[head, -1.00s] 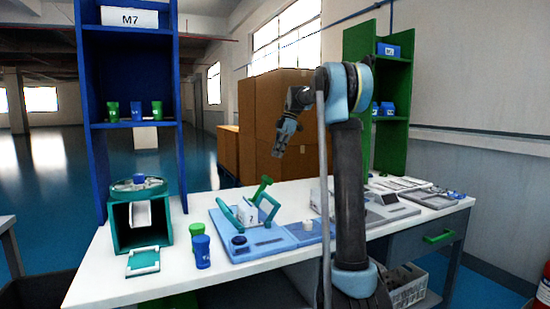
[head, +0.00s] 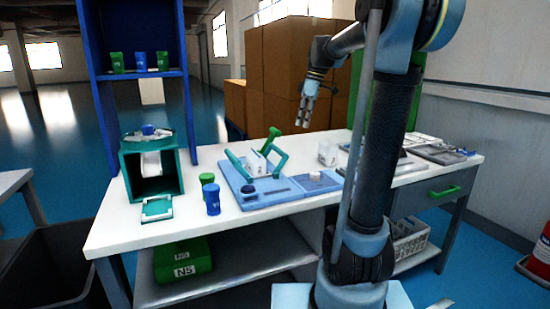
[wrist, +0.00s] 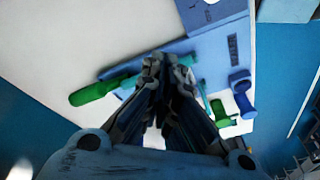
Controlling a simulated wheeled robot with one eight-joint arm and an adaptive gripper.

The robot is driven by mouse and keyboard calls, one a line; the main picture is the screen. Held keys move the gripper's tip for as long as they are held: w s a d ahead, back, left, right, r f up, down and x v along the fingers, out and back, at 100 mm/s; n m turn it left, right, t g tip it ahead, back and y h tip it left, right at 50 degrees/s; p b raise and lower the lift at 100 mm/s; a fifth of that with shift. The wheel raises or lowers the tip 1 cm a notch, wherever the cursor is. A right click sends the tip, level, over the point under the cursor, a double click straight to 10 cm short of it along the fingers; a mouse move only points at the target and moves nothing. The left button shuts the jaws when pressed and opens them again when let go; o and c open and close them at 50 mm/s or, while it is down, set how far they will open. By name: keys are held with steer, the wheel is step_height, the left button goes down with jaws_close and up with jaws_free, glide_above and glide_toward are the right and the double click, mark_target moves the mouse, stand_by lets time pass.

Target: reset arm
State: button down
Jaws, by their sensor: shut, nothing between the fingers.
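My gripper (head: 304,118) hangs in the air above the back of the white table, pointing down, in the head view. In the wrist view my gripper (wrist: 165,68) is shut with nothing between its fingers. Below it in the wrist view lie the blue test fixture (wrist: 215,45) and a green handle (wrist: 95,92). In the head view the same blue fixture (head: 262,200) carries a white block, teal clamp arms and a green-handled lever (head: 270,138).
A green cup (head: 206,180) and a blue cup (head: 212,203) stand left of the fixture. A teal box (head: 180,185) is at the table's left end. A blue shelf (head: 92,100) rises behind it. Cardboard boxes (head: 285,60) stand behind the table. A dark bin (head: 50,262) sits at left.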

steer(key=s+d+f+m+t+h, duration=0.1)
steer(key=s+d+f+m, duration=0.3)
steer(key=s+f, duration=0.9)
steer(key=s+d+f+m+t+h, duration=0.1)
steer(key=s+d+f+m, duration=0.3)
steer(key=s+f+m, duration=0.6)
steer(key=s+f, duration=0.3)
steer(key=s, duration=0.3)
steer(key=shift+s+d+m+h, duration=0.2)
steer(key=shift+m+h, duration=0.1)
steer(key=shift+f, duration=0.15)
steer(key=shift+w+f, duration=0.15)
steer(key=shift+w, duration=0.25)
